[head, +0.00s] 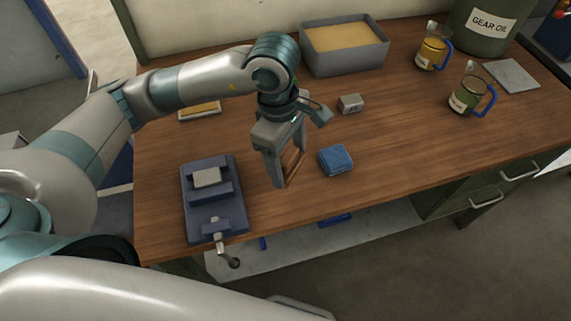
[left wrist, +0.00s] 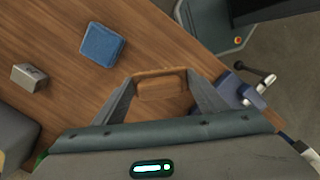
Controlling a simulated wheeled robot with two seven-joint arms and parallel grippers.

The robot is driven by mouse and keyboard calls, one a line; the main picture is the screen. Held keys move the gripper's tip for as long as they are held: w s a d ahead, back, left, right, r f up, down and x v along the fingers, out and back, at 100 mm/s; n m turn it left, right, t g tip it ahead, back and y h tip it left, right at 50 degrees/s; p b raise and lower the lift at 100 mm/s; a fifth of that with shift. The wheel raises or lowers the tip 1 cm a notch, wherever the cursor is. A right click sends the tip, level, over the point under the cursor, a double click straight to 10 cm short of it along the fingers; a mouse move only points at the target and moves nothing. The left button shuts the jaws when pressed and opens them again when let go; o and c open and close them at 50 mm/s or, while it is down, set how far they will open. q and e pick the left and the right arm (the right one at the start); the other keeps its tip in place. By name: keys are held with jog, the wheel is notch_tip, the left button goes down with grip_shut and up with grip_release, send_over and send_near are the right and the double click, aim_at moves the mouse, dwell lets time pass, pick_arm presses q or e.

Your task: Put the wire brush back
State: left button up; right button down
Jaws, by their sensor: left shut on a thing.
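My left gripper (head: 283,180) is shut on a brown wooden piece, which looks like the wire brush (head: 293,162). It is held between the two fingers over the table, between the blue vise and the blue cloth pad. In the left wrist view the brush (left wrist: 160,83) spans the gap between the fingertips (left wrist: 160,92); its bristles cannot be made out. A small pale tray (head: 200,109) with a yellowish surface lies near the table's back left, partly behind the arm. My right gripper is not in view.
A blue vise (head: 225,224) holding a grey block (head: 207,177) stands left of the gripper. A folded blue pad (head: 336,159), a small grey block (head: 350,103) and a sand-filled bin (head: 346,60) are to the right. The table's (head: 400,150) middle right is clear.

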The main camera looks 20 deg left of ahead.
pick_arm(q)
jog(key=shift+a+f, duration=0.25)
jog(key=shift+a, duration=0.1)
jog(key=shift+f, duration=0.1)
notch_tip(320, 180, down, 3)
jog(key=shift+f+p, duration=0.2)
jog(key=shift+p, duration=0.7)
jog(key=shift+f, duration=0.15)
